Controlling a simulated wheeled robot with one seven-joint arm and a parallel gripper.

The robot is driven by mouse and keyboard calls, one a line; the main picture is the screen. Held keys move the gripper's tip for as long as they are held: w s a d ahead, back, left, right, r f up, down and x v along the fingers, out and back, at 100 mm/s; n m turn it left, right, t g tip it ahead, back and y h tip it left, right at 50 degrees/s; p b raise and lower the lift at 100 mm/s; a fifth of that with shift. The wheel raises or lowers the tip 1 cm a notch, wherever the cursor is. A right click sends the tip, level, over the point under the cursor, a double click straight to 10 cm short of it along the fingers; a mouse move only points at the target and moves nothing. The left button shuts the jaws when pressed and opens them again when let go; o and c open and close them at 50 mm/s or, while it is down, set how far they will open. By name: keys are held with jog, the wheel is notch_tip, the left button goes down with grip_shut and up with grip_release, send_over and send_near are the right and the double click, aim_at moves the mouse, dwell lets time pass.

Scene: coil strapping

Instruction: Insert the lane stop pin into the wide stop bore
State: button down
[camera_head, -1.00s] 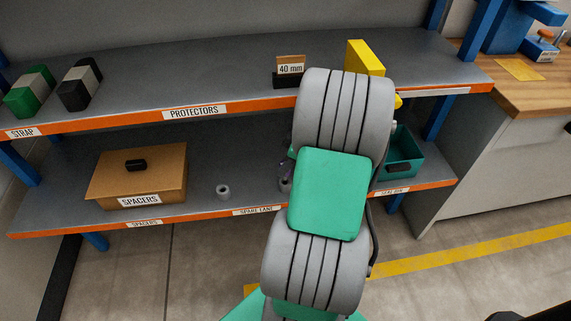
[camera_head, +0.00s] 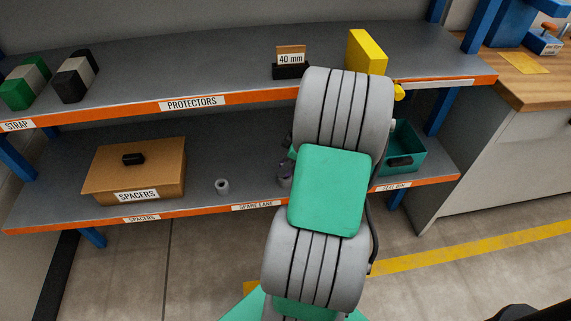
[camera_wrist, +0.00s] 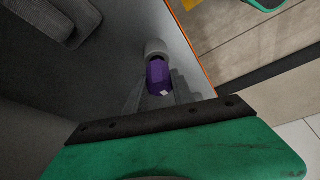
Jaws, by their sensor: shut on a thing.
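The lane stop pin is a purple faceted piece (camera_wrist: 158,76) in the wrist view, with a small pale mark on its near end. My gripper (camera_wrist: 160,92) is shut on it, with the grey fingers partly hidden behind it. A grey round collar (camera_wrist: 155,48) shows directly beyond the pin, overlapping it in this view; I cannot tell whether the pin is inside it or only in front. In the head view a dark purplish-grey piece (camera_head: 284,176) shows on the lower shelf beside my arm, which hides most of the gripper. A second grey hollow collar (camera_head: 222,186) stands to its left.
The lower shelf (camera_head: 70,170) has an orange front edge with a SPARE LANE label (camera_head: 256,205). A SPACERS box (camera_head: 110,175) stands left and a green bin (camera_head: 405,160) right.

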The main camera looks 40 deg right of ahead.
jog(key=shift+f+b, duration=0.45)
jog(key=shift+f, duration=0.25)
jog(key=c, duration=1)
grip_release()
